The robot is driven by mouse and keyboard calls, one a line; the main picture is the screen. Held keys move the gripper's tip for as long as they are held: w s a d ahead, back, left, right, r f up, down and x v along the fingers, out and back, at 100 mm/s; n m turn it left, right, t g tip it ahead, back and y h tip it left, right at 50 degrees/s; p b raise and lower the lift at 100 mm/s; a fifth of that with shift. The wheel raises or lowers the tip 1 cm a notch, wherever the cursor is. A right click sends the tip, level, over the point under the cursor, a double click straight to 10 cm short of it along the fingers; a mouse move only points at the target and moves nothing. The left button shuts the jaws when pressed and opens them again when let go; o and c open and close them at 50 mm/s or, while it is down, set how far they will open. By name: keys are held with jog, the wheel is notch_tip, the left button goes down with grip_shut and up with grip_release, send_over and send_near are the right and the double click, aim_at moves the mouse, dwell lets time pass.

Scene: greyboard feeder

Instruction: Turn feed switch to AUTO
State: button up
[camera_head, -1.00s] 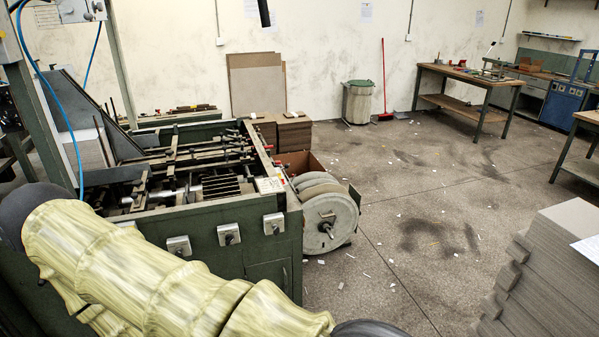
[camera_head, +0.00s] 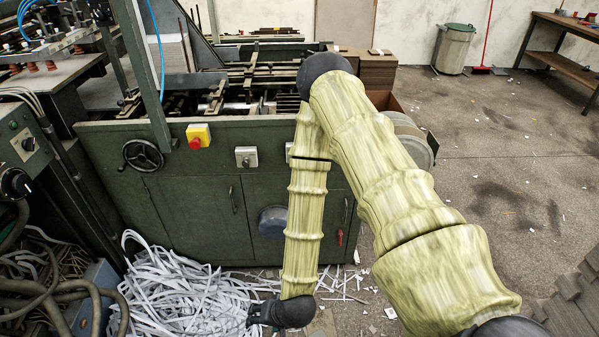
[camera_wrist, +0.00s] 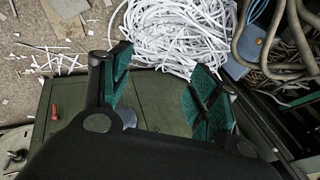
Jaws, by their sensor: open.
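The green feeder machine (camera_head: 195,215) carries two small grey switch boxes on its front. One grey box (camera_head: 246,157) is clear in the head view, and another (camera_head: 290,152) is partly hidden behind my arm. I cannot read any labels, so I cannot tell which is the feed switch or how it is set. My gripper (camera_wrist: 162,82) is open and empty in the wrist view, its green-padded fingers apart over the machine's lower front and the paper strips. In the head view my arm hangs down before the cabinet, well below the boxes; the fingers are not clear there.
A yellow box with a red button (camera_head: 198,137) and a handwheel (camera_head: 143,155) sit left of the grey boxes. A control box with a black knob (camera_head: 16,184) stands far left. Shredded paper (camera_head: 175,290) and hoses (camera_head: 60,300) cover the floor. Open floor (camera_head: 490,200) lies right.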

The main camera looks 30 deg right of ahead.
jog(key=w+d+r+m+t+h+b, duration=0.1)
jog(key=w+d+r+m+t+b, duration=0.2)
jog(key=w, duration=0.4)
jog(key=w+d+m+t+h+b, duration=0.1)
jog(key=w+d+m+t+b, duration=0.1)
jog(key=w+m+b, duration=0.35)
jog(key=w+d+r+m+t+b, duration=0.2)
jog(key=w+m+t, duration=0.1)
jog(key=w, duration=0.6)
jog(key=w+d+r+m+t+h+b, duration=0.1)
jog(key=w+d+r+m+h+b, duration=0.15)
jog(key=d+r+m, duration=0.4)
jog(key=w+d+r+m+t+h+b, duration=0.1)
jog(key=w+d+m+h+b, duration=0.2)
jog(key=d, duration=0.6)
jog(key=w+d+r+m+h+b, duration=0.1)
jog(key=d+r+m+h+b, duration=0.35)
jog(key=d, duration=0.25)
jog(key=x, duration=1)
jog(key=shift+w+f, duration=0.2)
jog(key=shift+w, duration=0.2)
jog(key=c, duration=1)
